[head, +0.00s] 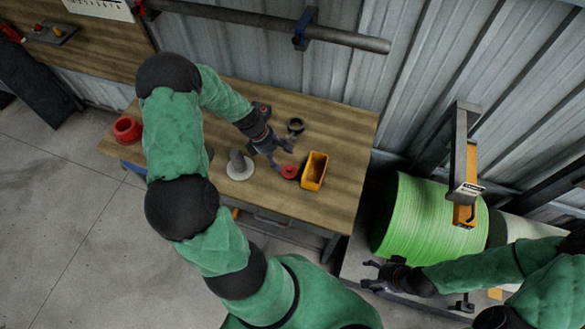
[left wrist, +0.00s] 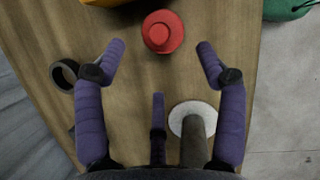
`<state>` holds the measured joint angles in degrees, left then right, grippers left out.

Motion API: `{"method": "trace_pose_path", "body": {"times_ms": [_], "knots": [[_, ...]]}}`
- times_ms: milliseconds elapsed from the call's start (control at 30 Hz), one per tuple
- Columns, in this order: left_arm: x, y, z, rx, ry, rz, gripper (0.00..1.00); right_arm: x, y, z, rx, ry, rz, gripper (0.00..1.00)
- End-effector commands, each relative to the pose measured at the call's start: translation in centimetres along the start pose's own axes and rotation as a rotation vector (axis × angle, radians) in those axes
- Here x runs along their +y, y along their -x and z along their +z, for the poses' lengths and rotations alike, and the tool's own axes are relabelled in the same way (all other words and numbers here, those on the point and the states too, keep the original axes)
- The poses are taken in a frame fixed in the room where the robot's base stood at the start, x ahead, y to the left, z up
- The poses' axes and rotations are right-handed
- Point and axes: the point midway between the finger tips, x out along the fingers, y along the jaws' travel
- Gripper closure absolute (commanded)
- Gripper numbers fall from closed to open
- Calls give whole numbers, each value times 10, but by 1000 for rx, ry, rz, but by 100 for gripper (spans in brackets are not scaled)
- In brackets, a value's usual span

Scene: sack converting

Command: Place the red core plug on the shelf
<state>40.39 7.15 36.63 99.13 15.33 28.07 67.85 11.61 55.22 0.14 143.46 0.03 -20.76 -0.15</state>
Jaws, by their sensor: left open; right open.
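The red core plug (head: 289,171) lies on the wooden table, just left of a yellow bin. In the left wrist view the round plug (left wrist: 163,32) is ahead of the fingertips, with a smaller raised top. My left gripper (head: 279,151) is open and empty, above the table close to the plug. Its spread fingers (left wrist: 161,48) point toward the plug without closing on it. My right gripper (head: 371,276) is open and empty, far right of the table by the green roll. I cannot tell for certain which surface is the shelf.
The yellow bin (head: 315,170), a black ring (head: 295,125), a pale disc with a grey post (head: 240,167) and a red ring-like piece (head: 127,129) are on the table (head: 335,125). A large green roll (head: 425,215) stands right. A wooden surface (head: 105,40) is upper left.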

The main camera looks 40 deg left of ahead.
Motion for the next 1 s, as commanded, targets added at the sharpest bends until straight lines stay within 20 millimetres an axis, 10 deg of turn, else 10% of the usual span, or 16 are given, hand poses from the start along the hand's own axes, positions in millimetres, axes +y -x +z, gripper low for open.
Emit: {"method": "trace_pose_path", "body": {"times_ms": [1000], "knots": [[-2,-96,-2,1,-5,0,29,6,-17,-1,1,0,0,25]]}}
